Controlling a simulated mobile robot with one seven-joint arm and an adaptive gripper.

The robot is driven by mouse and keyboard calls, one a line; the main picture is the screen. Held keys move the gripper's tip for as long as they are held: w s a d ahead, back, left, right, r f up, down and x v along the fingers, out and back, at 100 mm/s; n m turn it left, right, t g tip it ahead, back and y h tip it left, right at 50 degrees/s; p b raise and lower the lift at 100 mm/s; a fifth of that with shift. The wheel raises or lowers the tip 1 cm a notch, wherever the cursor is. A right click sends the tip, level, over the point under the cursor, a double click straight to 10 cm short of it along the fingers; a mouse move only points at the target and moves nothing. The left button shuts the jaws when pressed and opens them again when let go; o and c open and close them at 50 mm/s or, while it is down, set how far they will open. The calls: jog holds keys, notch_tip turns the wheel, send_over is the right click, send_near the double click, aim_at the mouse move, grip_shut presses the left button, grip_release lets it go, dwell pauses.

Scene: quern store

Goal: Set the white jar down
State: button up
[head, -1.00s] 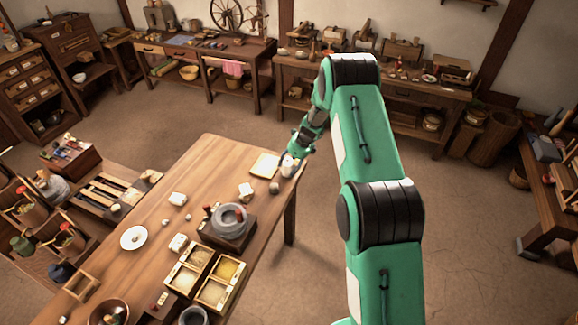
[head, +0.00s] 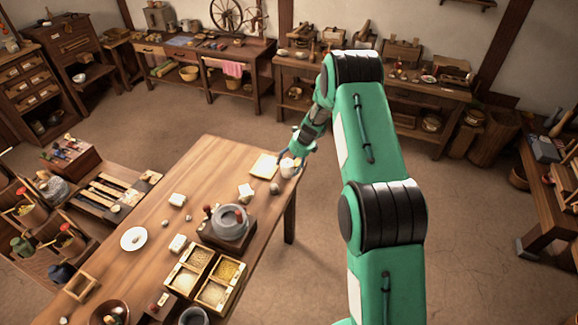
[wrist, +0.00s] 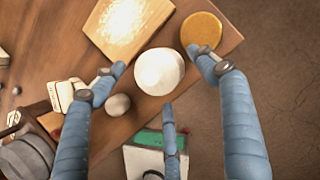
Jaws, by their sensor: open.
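The white jar (head: 288,168) stands near the far right corner of the wooden worktable (head: 160,200). In the wrist view the jar (wrist: 159,71) is seen from above as a round white top, between my fingers. My gripper (head: 291,157) is open around the jar, its blue-grey fingers spread. In the wrist view the fingers of my gripper (wrist: 157,66) show gaps to the jar at left and below; the right fingertip is close to its edge. The jar's base is hidden in the wrist view.
A pale board with white powder (wrist: 125,25) lies beside the jar, and a round yellow disc (wrist: 201,30) is close to its right. A small grey stone (wrist: 118,105) and a white block (head: 245,193) are nearby. A hand mill (head: 229,222) stands further forward.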

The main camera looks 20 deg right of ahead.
jog(key=p+v, duration=0.1)
jog(key=v, duration=0.9)
jog(key=shift+r, duration=0.1)
dwell(0.3)
jog(key=s+a+r+n, duration=0.5)
jog(key=s+r, duration=0.2)
jog(key=r, duration=0.4)
jog(key=s+a+r+n+h, duration=0.1)
jog(key=s+a+r+n, duration=0.5)
jog(key=r, duration=0.5)
jog(key=s+a+r+n, duration=0.35)
jog(key=s+r, duration=0.35)
jog(key=r, duration=0.5)
jog(key=s+a+r+n, duration=0.2)
jog(key=s+n, duration=0.2)
jog(key=s, duration=0.6)
jog(key=s+a+r+n+t+h, duration=0.1)
jog(key=s+n, duration=0.4)
jog(key=s, duration=0.6)
jog(key=s+a+r+n+t, duration=0.1)
jog(key=s+a+r+n, duration=0.2)
jog(key=s, duration=0.8)
jog(key=shift+s+r+n+h, duration=0.2)
jog(key=shift+n+h, duration=0.2)
jog(key=shift+n, duration=0.35)
